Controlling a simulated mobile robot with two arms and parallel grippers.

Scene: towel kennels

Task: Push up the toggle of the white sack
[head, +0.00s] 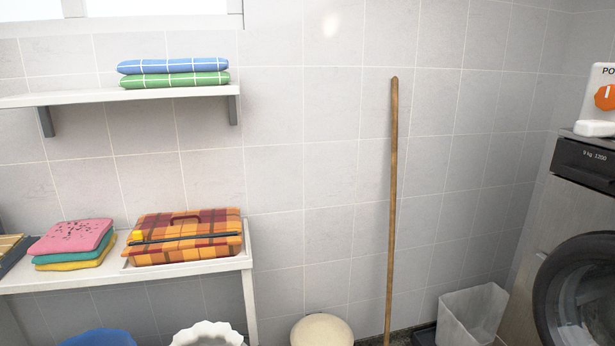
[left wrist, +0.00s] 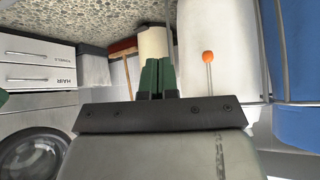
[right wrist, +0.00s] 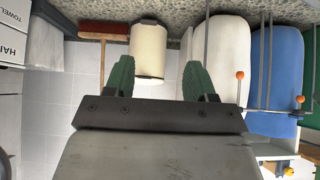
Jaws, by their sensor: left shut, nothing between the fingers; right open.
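The white sack (left wrist: 220,100) fills the upper right middle of the left wrist view. An orange toggle (left wrist: 208,57) sits on thin grey cords in front of it. The white sack (right wrist: 218,60) and an orange toggle (right wrist: 240,75) also show in the right wrist view. In the head view only a white scalloped rim (head: 207,334), which looks like the sack's top, shows at the bottom edge. My left gripper (left wrist: 157,66) is shut and empty, to the left of the toggle and apart from it. My right gripper (right wrist: 157,68) is open and empty. Neither gripper shows in the head view.
A blue sack (right wrist: 275,70) with its own orange toggle (right wrist: 300,99) hangs beside the white one. A cream bin (right wrist: 148,52) and a wooden broom pole (head: 392,200) stand nearby. The table (head: 249,262) holds folded towels and a plaid case (head: 185,236). A washing machine (head: 580,290) is at right.

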